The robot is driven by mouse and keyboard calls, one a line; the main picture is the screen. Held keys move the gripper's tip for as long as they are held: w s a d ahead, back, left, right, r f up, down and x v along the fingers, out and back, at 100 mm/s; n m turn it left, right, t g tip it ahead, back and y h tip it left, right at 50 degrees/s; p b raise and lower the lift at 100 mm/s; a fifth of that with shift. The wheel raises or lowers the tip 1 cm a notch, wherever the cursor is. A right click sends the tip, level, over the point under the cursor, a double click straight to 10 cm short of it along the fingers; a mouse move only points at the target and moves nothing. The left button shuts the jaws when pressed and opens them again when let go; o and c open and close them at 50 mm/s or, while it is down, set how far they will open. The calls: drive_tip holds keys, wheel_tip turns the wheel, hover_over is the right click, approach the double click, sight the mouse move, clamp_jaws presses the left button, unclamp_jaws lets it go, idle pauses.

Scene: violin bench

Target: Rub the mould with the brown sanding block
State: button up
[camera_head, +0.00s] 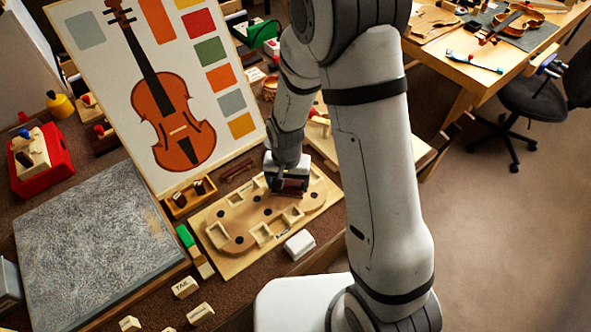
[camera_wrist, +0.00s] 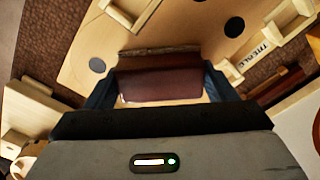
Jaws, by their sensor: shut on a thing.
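The mould (camera_head: 243,204) is a pale wooden form with dark round holes, lying on a board on the bench in the head view. It also fills the upper part of the wrist view (camera_wrist: 187,27). My gripper (camera_head: 288,186) is over the mould's far right part, pointing down. It is shut on the brown sanding block (camera_wrist: 160,84), which sits between the two fingers in the wrist view. The block also shows as a dark reddish-brown piece in the head view (camera_head: 292,185). I cannot tell whether its underside touches the mould.
A violin poster (camera_head: 150,60) stands behind. A small wooden tray (camera_head: 180,204) and a green-ended block (camera_head: 186,236) lie left of the mould. A white block (camera_head: 299,245) is at its front. A grey slab (camera_head: 85,245) covers the bench's left. Labelled blocks (camera_head: 186,287) lie in front.

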drive_tip(key=shift+s+d+f, duration=0.1)
drive_tip(key=shift+s+d, duration=0.3)
drive_tip(key=shift+s, duration=0.2)
wheel_tip(320, 180, up, 3)
drive_tip(key=shift+a+f+p, duration=0.1)
drive_tip(key=shift+p, duration=0.6)
drive_tip(key=shift+r+p, duration=0.5)
drive_tip(key=shift+r, duration=0.25)
drive_tip(key=shift+s+r+p, duration=0.1)
drive_tip(key=shift+r+p, duration=1.25)
drive_tip(key=shift+r, duration=0.65)
